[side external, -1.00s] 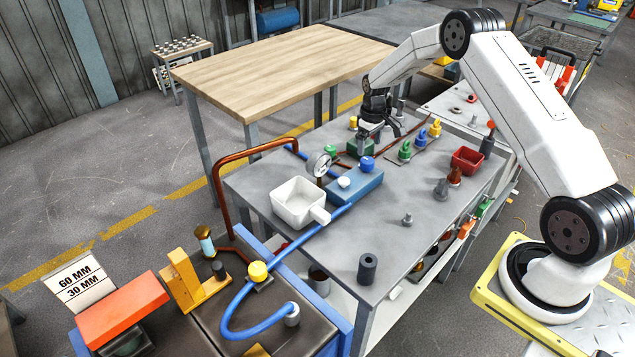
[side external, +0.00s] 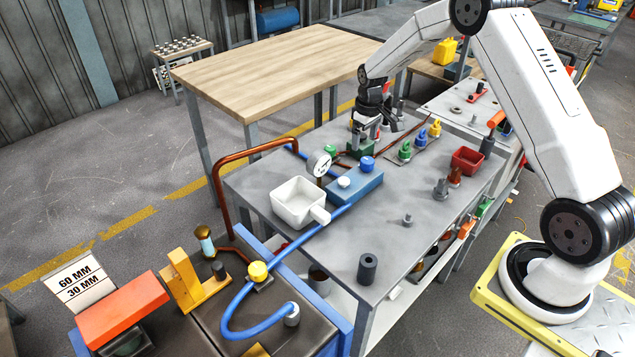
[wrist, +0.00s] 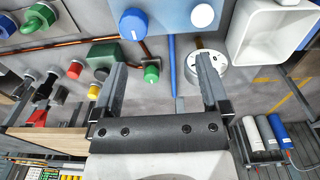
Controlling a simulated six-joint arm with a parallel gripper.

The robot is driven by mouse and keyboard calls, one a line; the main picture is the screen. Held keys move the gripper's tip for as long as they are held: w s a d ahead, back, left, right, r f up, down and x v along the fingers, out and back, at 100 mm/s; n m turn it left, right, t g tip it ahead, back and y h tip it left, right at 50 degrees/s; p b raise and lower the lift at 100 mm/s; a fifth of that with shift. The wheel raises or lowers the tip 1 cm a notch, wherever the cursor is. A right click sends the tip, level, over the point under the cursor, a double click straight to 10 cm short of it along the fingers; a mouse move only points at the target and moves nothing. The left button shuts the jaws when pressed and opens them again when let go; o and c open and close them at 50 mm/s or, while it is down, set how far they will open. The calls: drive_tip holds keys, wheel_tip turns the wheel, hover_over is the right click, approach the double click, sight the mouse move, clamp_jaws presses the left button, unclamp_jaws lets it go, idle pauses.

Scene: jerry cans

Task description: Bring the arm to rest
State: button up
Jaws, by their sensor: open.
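My gripper (side external: 366,136) points down above the grey bench (side external: 385,235), near its back edge. Its two fingers are apart, and nothing is between them in the wrist view (wrist: 162,75). The green block (side external: 359,149) is just below and beside the gripper in the side view; I cannot tell the exact gap. In the wrist view the green block (wrist: 103,54) appears near the left finger. A small green knob (wrist: 151,73) shows between the fingers, beyond them. The pressure gauge (wrist: 207,58) lies partly behind the right finger.
A blue box (side external: 355,186) with knobs, a white tray (side external: 297,205) and a red bin (side external: 467,161) stand on the bench. Coloured valves (side external: 420,139) stand right of the gripper. A copper pipe (side external: 215,180) rises at the left edge. The wooden table (side external: 280,68) behind is bare.

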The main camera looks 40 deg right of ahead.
drive_tip(key=s+a+r+t, duration=0.1)
drive_tip(key=s+a+r, duration=0.2)
drive_tip(key=s+a, duration=0.25)
drive_tip(key=s+a+r, duration=0.4)
drive_tip(key=a, duration=0.3)
drive_tip(key=s+a+t, duration=0.1)
drive_tip(key=s+a, duration=0.5)
drive_tip(key=s, duration=0.6)
drive_tip(key=shift+a+r, duration=0.15)
drive_tip(key=shift+r, duration=0.3)
